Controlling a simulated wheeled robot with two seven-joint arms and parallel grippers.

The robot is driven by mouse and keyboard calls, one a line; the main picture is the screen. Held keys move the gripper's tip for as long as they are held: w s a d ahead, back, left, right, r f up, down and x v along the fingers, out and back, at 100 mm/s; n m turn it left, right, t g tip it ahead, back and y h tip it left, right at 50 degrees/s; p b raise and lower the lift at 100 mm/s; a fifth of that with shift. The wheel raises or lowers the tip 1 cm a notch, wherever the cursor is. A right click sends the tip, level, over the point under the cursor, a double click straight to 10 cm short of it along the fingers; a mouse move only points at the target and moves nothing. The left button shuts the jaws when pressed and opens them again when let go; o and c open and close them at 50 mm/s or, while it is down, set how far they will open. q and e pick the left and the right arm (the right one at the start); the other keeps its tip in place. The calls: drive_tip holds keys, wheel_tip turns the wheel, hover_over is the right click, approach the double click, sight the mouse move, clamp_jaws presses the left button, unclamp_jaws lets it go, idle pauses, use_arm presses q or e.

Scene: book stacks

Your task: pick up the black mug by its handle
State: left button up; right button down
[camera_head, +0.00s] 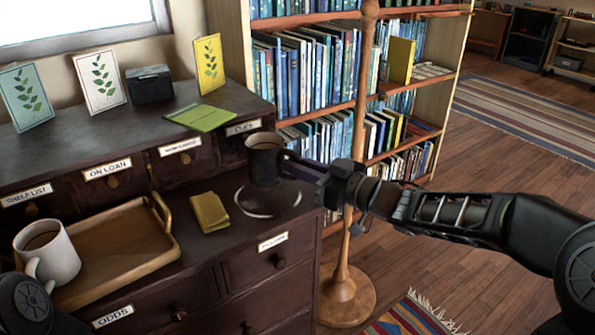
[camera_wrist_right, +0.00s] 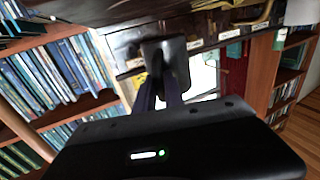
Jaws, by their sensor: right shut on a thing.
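The black mug (camera_head: 264,158) is upright with dark liquid inside. It appears to be held just above a dark saucer with a pale rim (camera_head: 268,214) on the cabinet's lower ledge. My right gripper (camera_head: 292,163) comes in from the right and is shut on the mug's handle, which the fingers mostly hide. In the right wrist view the dark mug (camera_wrist_right: 172,55) shows at the tips of my right gripper's fingers (camera_wrist_right: 161,80). My left gripper is out of view; only a part of my left arm shows at the lower left.
A folded yellow cloth (camera_head: 210,212) lies left of the saucer. A green booklet (camera_head: 200,117), cards and a black box (camera_head: 149,84) are on the upper shelf. A wooden pole (camera_head: 356,140) stands behind my right gripper.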

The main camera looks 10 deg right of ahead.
drive_tip(key=shift+r+p, duration=0.95)
drive_tip(key=shift+r, duration=1.65)
